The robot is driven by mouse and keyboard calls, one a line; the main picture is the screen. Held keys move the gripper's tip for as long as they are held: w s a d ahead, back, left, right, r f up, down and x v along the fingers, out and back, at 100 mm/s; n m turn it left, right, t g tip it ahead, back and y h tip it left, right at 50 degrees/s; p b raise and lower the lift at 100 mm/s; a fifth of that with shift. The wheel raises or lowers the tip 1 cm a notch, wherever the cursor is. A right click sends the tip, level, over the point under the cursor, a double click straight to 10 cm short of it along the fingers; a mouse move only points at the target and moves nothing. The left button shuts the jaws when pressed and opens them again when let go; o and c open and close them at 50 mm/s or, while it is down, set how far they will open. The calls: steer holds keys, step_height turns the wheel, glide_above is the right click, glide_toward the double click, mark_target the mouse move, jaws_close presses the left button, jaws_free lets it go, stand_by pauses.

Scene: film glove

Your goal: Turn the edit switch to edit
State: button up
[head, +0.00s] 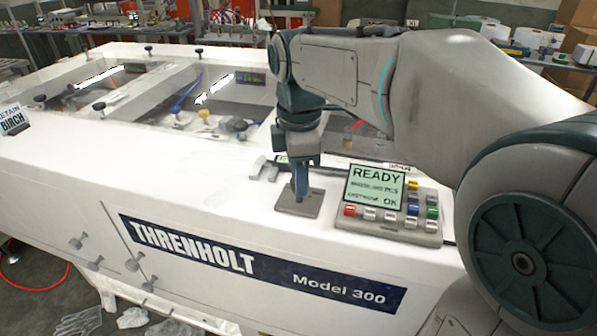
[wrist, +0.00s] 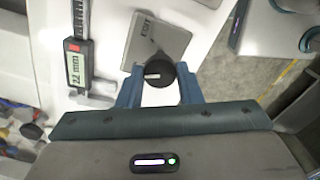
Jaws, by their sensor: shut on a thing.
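The edit switch is a round black knob (wrist: 160,74) with a white pointer mark, on a grey metal plate (wrist: 173,38). The plate carries a small slanted label that seems to read EDIT, up from the knob in the wrist view. The mark lies nearly level in that view, not clearly towards the label. My gripper (wrist: 160,82) is shut on the knob, a blue finger on either side. In the head view my gripper (head: 301,194) points down onto the plate (head: 285,205), and its fingers hide the knob.
A control panel (head: 345,217) with a READY display (head: 374,188) and coloured buttons stands close right of the plate. A digital caliper (wrist: 77,55) reading 22 mm lies beside the plate. The white machine top (head: 180,160) is clear to the left.

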steer(key=m, duration=1.4)
stand_by(0.7)
steer(key=o, duration=1)
steer(key=shift+r, duration=0.1)
step_height(320, 180, up, 14)
steer(key=shift+f, duration=0.2)
